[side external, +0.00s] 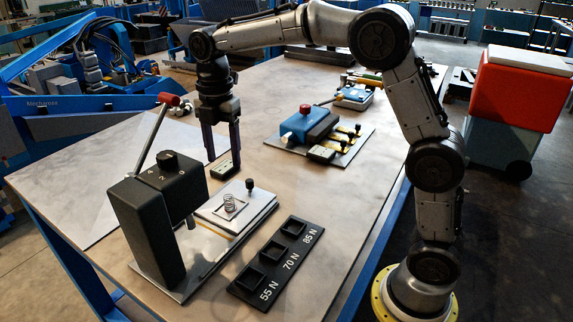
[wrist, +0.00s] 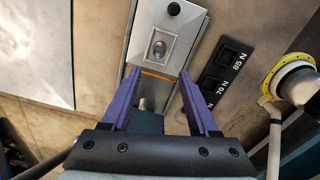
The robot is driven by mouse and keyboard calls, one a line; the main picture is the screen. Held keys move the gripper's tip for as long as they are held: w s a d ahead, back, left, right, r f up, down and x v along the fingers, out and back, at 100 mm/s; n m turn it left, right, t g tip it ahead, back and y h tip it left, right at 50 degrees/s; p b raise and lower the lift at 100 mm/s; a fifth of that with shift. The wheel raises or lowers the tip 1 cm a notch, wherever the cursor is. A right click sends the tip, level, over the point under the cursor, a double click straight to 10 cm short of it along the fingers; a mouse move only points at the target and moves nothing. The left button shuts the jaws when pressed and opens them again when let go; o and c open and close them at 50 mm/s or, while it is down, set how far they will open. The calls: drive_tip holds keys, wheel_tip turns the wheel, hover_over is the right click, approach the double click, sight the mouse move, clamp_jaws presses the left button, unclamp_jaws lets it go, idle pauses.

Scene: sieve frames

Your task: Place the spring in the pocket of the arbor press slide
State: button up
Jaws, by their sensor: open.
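The spring (side external: 229,203) is a small wire coil standing upright within the square pocket outline on the pale slide (side external: 252,205) of the arbor press (side external: 148,228). In the wrist view the spring (wrist: 159,48) shows from above inside the square pocket, ahead of the fingertips. How deep it sits cannot be told. My gripper (side external: 223,155) points down above and behind the press, with its purple fingers apart. In the wrist view my gripper (wrist: 159,72) is open, nothing is held between its fingers, and the spring is clear of them.
A black tray (side external: 281,263) marked 55 N, 70 N and 85 N lies right of the press; its pockets look empty. The press lever (side external: 153,137) rises near my gripper. A blue fixture (side external: 312,127) stands farther back.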

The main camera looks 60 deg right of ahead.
drive_tip(key=s+d+r+m+t, duration=0.1)
drive_tip(key=s+r+m+t, duration=0.1)
drive_tip(key=s+r+m, duration=0.35)
drive_tip(key=s+d+f+m+t, duration=0.1)
drive_tip(key=s+f+m, duration=0.2)
drive_tip(key=s+m, duration=0.4)
drive_tip(key=s+d+f+m+t, duration=0.1)
drive_tip(key=s+f+m+t, duration=0.1)
drive_tip(key=s+m, duration=0.6)
drive_tip(key=s+f, duration=0.1)
drive_tip(key=s, duration=0.6)
drive_tip(key=shift+t, duration=0.3)
